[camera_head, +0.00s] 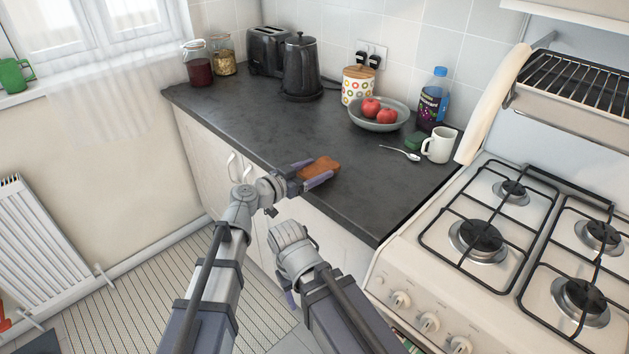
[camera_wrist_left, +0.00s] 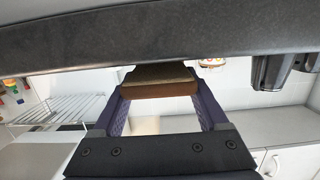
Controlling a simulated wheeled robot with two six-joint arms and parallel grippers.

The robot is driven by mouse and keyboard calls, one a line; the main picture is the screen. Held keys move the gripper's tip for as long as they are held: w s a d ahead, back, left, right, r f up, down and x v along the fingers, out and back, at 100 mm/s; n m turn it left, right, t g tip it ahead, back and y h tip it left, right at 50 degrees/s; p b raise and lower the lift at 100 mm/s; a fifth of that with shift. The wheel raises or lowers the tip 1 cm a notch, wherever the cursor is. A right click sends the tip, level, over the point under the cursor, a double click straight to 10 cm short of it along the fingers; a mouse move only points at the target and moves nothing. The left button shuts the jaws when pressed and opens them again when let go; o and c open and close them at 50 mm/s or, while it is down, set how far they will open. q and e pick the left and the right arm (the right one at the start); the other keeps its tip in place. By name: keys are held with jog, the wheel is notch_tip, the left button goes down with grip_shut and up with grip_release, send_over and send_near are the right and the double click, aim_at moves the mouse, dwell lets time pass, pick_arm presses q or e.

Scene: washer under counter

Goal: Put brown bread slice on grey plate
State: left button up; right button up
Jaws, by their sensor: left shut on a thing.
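The brown bread slice (camera_head: 319,167) is between the fingers of my left gripper (camera_head: 314,173), at the front edge of the dark counter. The left wrist view shows the slice (camera_wrist_left: 160,80) held between the two purple fingers (camera_wrist_left: 160,100). My left gripper is shut on it. A shallow grey dish (camera_head: 360,122), the only plate-like thing in view, stands farther back on the counter with red apples in it. My right arm is folded low in front of the cabinets; its fingers are mostly hidden, so their opening cannot be told.
A patterned canister (camera_head: 357,86), black kettle (camera_head: 302,68) and toaster (camera_head: 267,52) are behind. The stove (camera_head: 480,240) is at right. The middle of the counter (camera_head: 260,118) is clear.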

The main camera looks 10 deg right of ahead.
pick_arm(q)
jog(key=shift+f, duration=0.65)
jog(key=shift+f+b, duration=0.25)
jog(key=shift+b, duration=0.15)
jog(key=o, duration=1.2)
jog(key=shift+r, duration=0.1)
jog(key=shift+r, duration=0.1)
